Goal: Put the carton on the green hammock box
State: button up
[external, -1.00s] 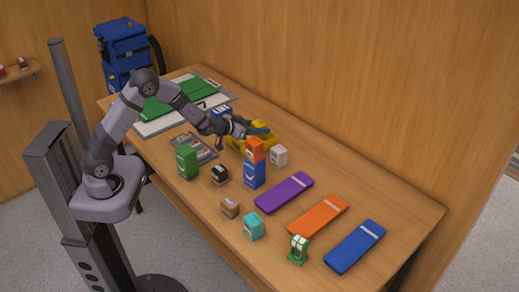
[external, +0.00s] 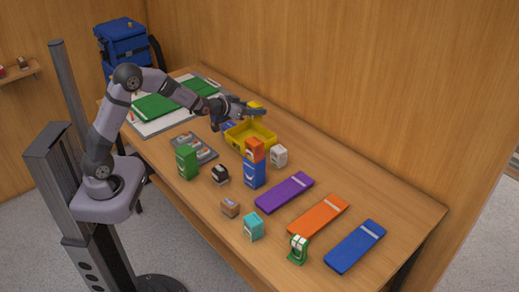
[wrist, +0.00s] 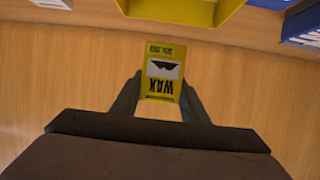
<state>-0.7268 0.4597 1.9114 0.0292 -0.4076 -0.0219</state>
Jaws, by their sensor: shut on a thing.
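My gripper (external: 246,110) is shut on a yellow carton (wrist: 161,75), which reads upside down as "WAX" in the wrist view. In the external view the carton (external: 255,105) is held in the air near the yellow bin (external: 262,146), partly hidden by the fingers. The green box (external: 186,163) with a white mark stands upright on the table, left of and nearer the camera than the gripper. Its top is bare.
A blue box (external: 255,174) with an orange carton (external: 254,150) on it stands near the yellow bin. A white box (external: 280,156), black box (external: 220,174), brown box (external: 230,208) and teal box (external: 253,226) stand around.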

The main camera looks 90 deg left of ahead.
jog(key=s+a+r+n+g+y+p, duration=0.2)
jog(key=s+a+r+p, duration=0.3)
jog(key=s+a+r, duration=0.35)
jog(key=s+a+r+n+g+y+p, duration=0.1)
jog(key=s+a+r+p, duration=0.2)
jog(key=s, duration=0.9)
jog(key=s+a+r+n+g+p, duration=0.1)
jog(key=s+a+p, duration=0.3)
jog(key=s, duration=0.7)
jog(key=w+d+f+m+t+h+p, duration=0.1)
jog(key=w+d+m+t+h, duration=0.2)
jog(key=d, duration=0.5)
jog(key=w+d+f+m+t+h+p, duration=0.1)
jog(key=w+d+m+t+h, duration=0.1)
jog(key=d+m+h, duration=0.45)
jog(key=w+d+f+m+t+h+p, duration=0.1)
jog(key=w+d+f+m+t+h, duration=0.15)
jog(key=d, duration=0.75)
jog(key=d+r+m+g+h, duration=0.1)
jog(key=d+r+m+h, duration=0.15)
jog(key=d, duration=0.45)
jog(key=d+r+m+h, duration=0.1)
jog(key=d+m+h, duration=0.15)
jog(key=d, duration=0.35)
jog(key=shift+w+f+p, duration=0.15)
jog(key=shift+f+p, duration=0.2)
jog(key=shift+f, duration=2.85)
jog(key=shift+f, duration=0.1)
